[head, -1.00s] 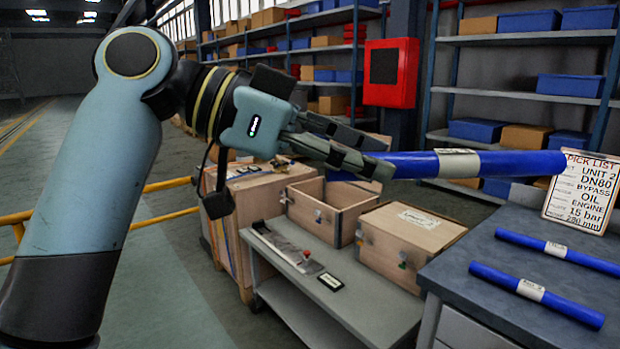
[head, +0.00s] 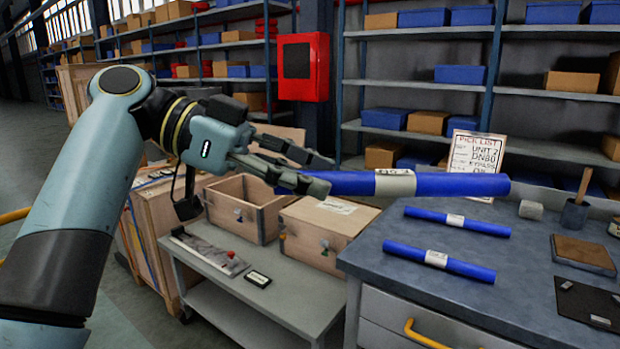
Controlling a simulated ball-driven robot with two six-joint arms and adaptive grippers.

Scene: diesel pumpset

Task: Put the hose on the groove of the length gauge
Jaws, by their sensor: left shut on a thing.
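My left gripper (head: 305,172) is shut on one end of a blue hose (head: 445,185) with a pale label. The hose is held in the air, roughly level, and its free end points right in front of the workbench and pick list. The length gauge appears to be the grey flat strip with a red knob (head: 205,252) on the low grey cart, below and left of the hose. I cannot make out its groove. Two more blue hoses, a farther one (head: 458,222) and a nearer one (head: 440,261), lie apart on the bench. My right gripper is not in view.
An open wooden box (head: 236,208) and a closed wooden box (head: 325,233) stand on the cart behind the strip. A small black plate (head: 258,280) lies at its right end. The workbench (head: 400,235) holds a pick list (head: 474,160) and a dark mat (head: 590,304).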

